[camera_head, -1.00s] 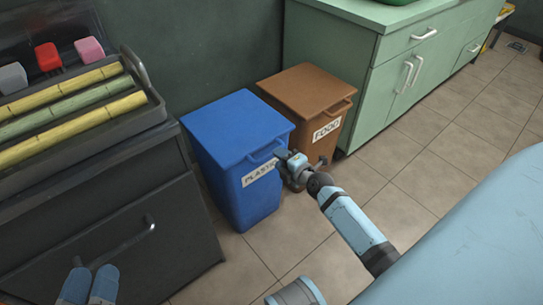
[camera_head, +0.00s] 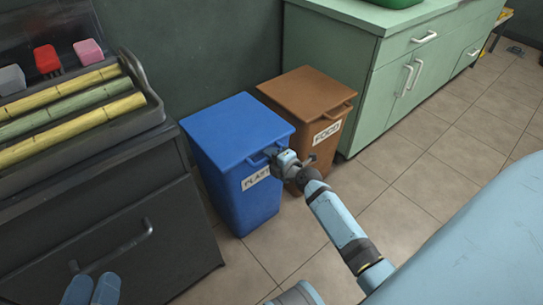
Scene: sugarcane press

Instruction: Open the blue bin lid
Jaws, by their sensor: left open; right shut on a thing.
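The blue bin (camera_head: 242,205) stands on the floor in the middle of the head view, with a label that reads "PLAST…", partly covered by my gripper. Its blue lid (camera_head: 232,130) lies flat and closed, with a handle at its front right edge. My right gripper (camera_head: 277,158) is at that handle and shut on it; its fingers mostly hide the grip. My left gripper (camera_head: 90,289) is at the bottom left edge, partly cut off, with two blue fingers apart and empty, in front of the dark cabinet.
A brown bin (camera_head: 308,92) labelled "FOOD" stands just right of the blue bin. A green cabinet (camera_head: 400,75) stands behind it. A dark cabinet (camera_head: 110,240) at left carries a tray with sugarcane stalks (camera_head: 70,115). The tiled floor (camera_head: 420,165) at right is clear.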

